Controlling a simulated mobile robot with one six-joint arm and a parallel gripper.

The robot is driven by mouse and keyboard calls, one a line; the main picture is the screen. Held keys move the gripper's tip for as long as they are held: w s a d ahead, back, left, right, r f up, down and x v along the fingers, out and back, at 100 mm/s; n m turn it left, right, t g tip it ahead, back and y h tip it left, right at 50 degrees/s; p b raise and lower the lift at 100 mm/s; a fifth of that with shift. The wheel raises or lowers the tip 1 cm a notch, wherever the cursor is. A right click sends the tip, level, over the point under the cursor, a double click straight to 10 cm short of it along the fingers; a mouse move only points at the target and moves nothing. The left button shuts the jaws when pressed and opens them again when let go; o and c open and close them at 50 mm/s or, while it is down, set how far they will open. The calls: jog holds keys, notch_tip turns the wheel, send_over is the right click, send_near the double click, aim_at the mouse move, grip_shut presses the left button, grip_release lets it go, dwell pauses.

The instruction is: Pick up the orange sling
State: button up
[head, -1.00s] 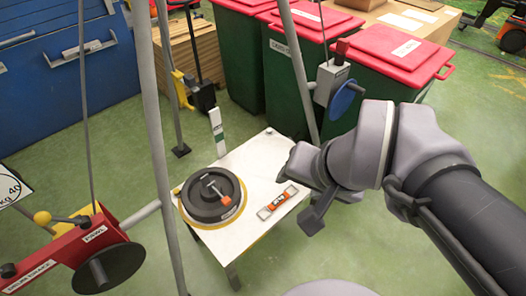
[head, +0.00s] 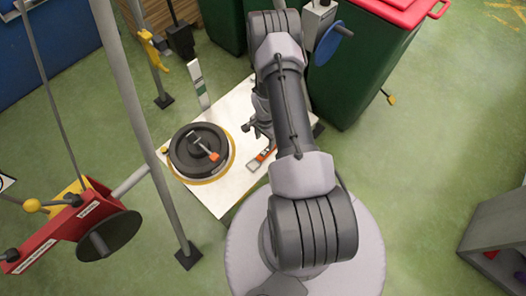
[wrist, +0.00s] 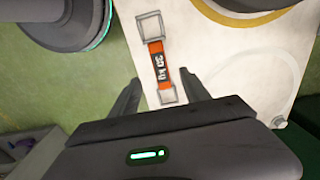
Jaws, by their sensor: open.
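The orange sling (wrist: 157,62) lies flat on the white tabletop (wrist: 225,60), with a pale metal buckle at each end and a dark label reading "30 kg". In the head view the sling (head: 262,157) is partly hidden by my arm. My gripper (wrist: 160,78) is open and empty, its two fingers on either side of the sling's lower end in the wrist view. I cannot tell how far above the table the fingertips are. In the head view my gripper (head: 254,127) is over the table, near the sling.
A black round weight (head: 190,160) with an orange-tipped lever sits in a yellow ring on the table's left. A red winch (head: 75,220) and grey pole (head: 130,95) stand left. A green bin (head: 365,70) stands behind right.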

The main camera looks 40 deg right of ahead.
jog(key=b, duration=0.1)
send_over(265, 153)
jog(key=f, duration=0.5)
jog(key=shift+w, duration=0.2)
notch_tip(265, 153, down, 5)
jog(key=b, duration=0.3)
jog(key=shift+s+f, duration=0.1)
jog(key=shift+s, duration=0.05)
grip_shut()
